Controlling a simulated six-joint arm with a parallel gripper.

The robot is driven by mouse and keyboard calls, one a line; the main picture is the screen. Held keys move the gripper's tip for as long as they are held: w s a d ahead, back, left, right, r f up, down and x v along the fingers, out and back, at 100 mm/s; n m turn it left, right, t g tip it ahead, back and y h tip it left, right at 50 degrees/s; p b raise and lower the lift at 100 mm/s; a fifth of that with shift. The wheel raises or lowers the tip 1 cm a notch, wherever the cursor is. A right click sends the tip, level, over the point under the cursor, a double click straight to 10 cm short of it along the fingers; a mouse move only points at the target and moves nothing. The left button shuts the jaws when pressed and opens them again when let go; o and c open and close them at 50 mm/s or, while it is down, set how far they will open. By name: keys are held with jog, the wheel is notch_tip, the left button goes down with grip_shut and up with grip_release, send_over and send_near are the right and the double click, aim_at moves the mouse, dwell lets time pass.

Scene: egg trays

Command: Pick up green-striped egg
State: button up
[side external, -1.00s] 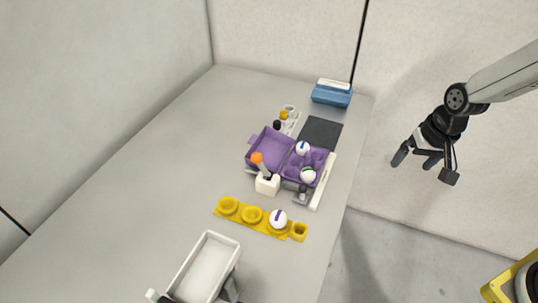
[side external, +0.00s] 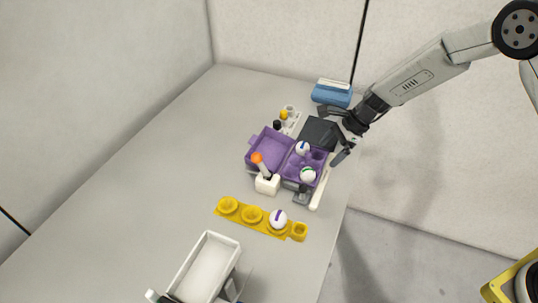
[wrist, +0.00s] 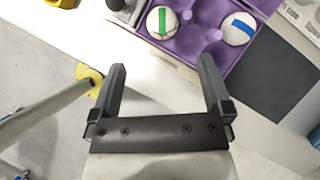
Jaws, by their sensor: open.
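The green-striped egg (side external: 308,175) is white and sits in a cup of the purple egg carton (side external: 264,149), on its near right side. In the wrist view the green-striped egg (wrist: 161,21) is at the top, beyond the fingertips. A blue-striped egg (wrist: 237,28) sits in another cup of the carton; it also shows in the side view (side external: 302,148). My gripper (side external: 333,134) is open and empty, near the right side of the carton. In the wrist view my gripper's fingers (wrist: 162,66) are spread apart with nothing between them.
A yellow holder (side external: 240,216) carries a purple-striped egg (side external: 278,219). A white box with an orange-topped stick (side external: 267,183) stands beside the carton. A dark mat (side external: 318,127), a blue box (side external: 332,95) and a white bin (side external: 207,262) are also on the table. The left table area is clear.

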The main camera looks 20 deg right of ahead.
aim_at(311, 169)
jog(key=shift+x, duration=1.55)
jog(key=shift+w+a, duration=0.1)
jog(key=shift+w, duration=0.1)
jog(key=shift+x, duration=2.5)
jog(key=c, duration=0.8)
